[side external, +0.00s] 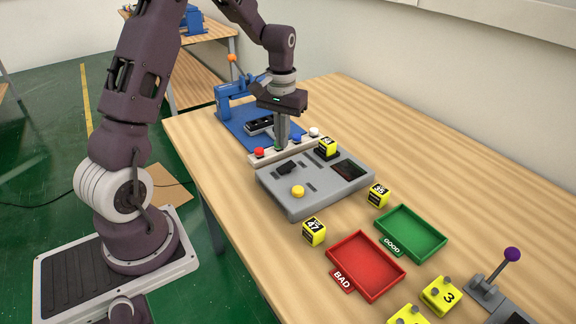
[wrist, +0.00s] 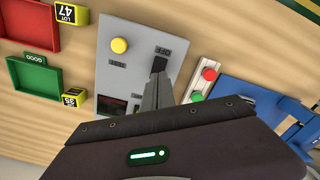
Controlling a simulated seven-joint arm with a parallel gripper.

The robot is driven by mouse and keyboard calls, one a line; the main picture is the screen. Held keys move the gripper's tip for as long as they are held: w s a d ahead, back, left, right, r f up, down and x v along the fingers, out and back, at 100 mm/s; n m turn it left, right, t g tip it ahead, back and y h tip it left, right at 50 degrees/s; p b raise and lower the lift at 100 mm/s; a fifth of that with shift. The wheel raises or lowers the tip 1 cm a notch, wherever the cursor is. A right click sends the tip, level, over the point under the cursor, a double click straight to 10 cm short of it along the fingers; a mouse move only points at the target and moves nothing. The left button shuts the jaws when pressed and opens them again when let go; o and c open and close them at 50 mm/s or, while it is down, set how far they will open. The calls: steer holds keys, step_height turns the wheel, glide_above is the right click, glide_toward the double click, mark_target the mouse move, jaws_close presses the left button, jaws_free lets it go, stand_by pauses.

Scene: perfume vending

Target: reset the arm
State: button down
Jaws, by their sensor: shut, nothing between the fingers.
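Yellow lot blocks stand around the panel, including LOT 47 (side external: 313,232) and one at the right (side external: 378,195). A red BAD tray (side external: 372,283) and green GOOD tray (side external: 424,250) lie in front. A blue fixture (side external: 232,97) stands behind.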

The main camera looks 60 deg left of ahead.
steer(key=s+d+r+m+t, duration=0.3)
steer(key=s+d+r, duration=0.5)
steer(key=d+r, duration=0.5)
steer(key=s+d+r+m+t, duration=0.1)
steer(key=s+d, duration=0.1)
steer(key=s, duration=0.5)
steer(key=s+d+r+m+t, duration=0.1)
steer(key=s+d+r+m, duration=0.1)
steer(key=s, duration=0.5)
steer(key=shift+s+d+t, duration=0.3)
steer(key=shift+d, duration=0.3)
steer(key=shift+r, duration=0.1)
